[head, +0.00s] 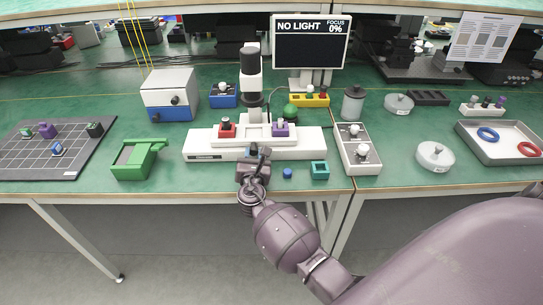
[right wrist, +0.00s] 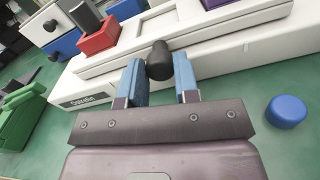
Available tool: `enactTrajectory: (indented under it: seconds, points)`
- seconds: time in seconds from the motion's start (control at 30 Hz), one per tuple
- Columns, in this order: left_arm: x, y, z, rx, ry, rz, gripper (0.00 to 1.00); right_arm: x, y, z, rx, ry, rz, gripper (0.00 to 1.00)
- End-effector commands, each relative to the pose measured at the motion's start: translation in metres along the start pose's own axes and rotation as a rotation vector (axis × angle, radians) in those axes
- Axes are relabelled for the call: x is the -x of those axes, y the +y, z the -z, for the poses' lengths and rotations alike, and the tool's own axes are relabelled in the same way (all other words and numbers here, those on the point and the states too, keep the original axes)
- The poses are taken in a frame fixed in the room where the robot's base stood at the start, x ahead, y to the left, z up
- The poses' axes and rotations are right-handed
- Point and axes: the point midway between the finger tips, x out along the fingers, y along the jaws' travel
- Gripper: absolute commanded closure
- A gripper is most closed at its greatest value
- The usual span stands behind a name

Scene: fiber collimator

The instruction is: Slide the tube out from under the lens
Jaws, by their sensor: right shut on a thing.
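The white and black lens column (head: 251,70) stands upright over a long white stage (head: 312,143) in the head view. The stage also shows in the right wrist view (right wrist: 240,35). A red block (head: 227,129) with a dark top and a purple block (head: 280,128) sit on it. My right gripper (head: 256,155) is at the stage's front edge. In the right wrist view its blue fingers are closed on a short black cylindrical knob (right wrist: 159,60) at the front of the stage. I cannot tell which part is the tube. My left gripper is out of view.
A blue cap (head: 287,173) and a teal square frame (head: 320,170) lie right of my right gripper. A green holder (head: 138,158) is on the left. A white tray (head: 358,150) is on the right. The monitor (head: 310,42) reads NO LIGHT, FOCUS 0%.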

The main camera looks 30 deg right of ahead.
Motion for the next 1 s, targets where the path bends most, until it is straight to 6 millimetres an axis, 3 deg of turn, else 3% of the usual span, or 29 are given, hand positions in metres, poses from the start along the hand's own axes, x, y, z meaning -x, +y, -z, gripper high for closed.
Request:
enactTrajectory:
  seconds: [0.13, 0.4, 0.6, 0.97, 1.0]
  points:
    - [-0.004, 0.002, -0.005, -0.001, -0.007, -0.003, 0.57, 0.001, 0.034, 0.010, 0.001, 0.004, -0.005, 1.00]
    - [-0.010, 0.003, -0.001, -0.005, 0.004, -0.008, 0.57, 0.001, 0.073, 0.017, 0.001, 0.003, -0.003, 1.00]
    - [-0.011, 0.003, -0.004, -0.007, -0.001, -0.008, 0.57, 0.001, 0.085, 0.018, 0.000, 0.002, -0.002, 1.00]
    - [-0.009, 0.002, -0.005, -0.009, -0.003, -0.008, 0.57, 0.001, 0.088, 0.017, -0.001, 0.002, -0.006, 1.00]
    - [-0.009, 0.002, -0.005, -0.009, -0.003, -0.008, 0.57, 0.001, 0.088, 0.017, -0.002, 0.002, -0.006, 0.68]
